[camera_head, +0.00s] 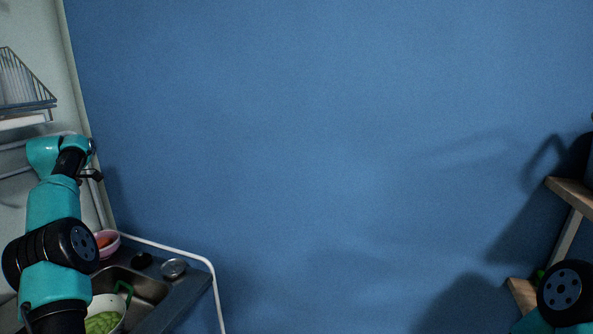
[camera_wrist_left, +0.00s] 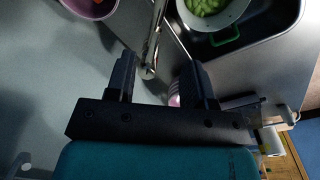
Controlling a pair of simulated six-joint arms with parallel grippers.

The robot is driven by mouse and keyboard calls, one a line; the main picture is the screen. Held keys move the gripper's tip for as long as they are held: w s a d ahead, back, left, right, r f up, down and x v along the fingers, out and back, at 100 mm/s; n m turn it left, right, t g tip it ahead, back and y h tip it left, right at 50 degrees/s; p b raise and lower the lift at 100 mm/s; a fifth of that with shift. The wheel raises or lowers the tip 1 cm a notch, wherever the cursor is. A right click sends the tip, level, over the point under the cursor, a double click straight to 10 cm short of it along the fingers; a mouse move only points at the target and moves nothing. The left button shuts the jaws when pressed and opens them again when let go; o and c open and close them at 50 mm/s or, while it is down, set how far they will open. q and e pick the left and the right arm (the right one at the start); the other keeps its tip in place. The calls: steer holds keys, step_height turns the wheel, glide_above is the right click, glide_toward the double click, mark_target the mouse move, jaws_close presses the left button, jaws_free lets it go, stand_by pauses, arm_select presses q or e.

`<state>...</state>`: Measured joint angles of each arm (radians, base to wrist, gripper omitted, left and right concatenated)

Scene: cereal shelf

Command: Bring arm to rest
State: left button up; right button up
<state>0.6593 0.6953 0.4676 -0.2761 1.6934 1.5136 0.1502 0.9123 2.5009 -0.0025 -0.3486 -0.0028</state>
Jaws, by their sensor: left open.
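My left arm, teal and black, rises at the left of the head view. Its gripper (camera_head: 92,175) is small and partly hidden there. In the left wrist view the left gripper (camera_wrist_left: 160,82) has its two black fingers well apart, above the counter and sink area. A metal faucet (camera_wrist_left: 153,42) shows beyond and between the fingers; I cannot tell its distance from them. A small pinkish thing (camera_wrist_left: 173,99) shows near the right finger, mostly hidden. Part of my right arm shows at the bottom right of the head view; its gripper is out of view.
A metal sink (camera_head: 146,287) holds a white pot (camera_head: 112,302) with green contents and a green handle. A pink bowl (camera_head: 107,245) with something orange-red stands behind. A wire rack (camera_head: 25,80) hangs upper left. Wooden shelves (camera_head: 571,192) stand at right. The blue wall's middle is clear.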

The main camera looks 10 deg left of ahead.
arm_select(q)
steer(key=f, duration=1.3)
steer(key=shift+w+a, duration=0.25)
steer(key=shift+w, duration=0.05)
step_height(320, 180, up, 13)
step_height(320, 180, down, 17)
steer(key=shift+r, duration=0.1)
steer(key=shift+s+d+m, duration=0.15)
steer(key=shift+s+m, duration=0.1)
steer(key=shift+m, duration=0.05)
stand_by(1.5)
stand_by(0.5)
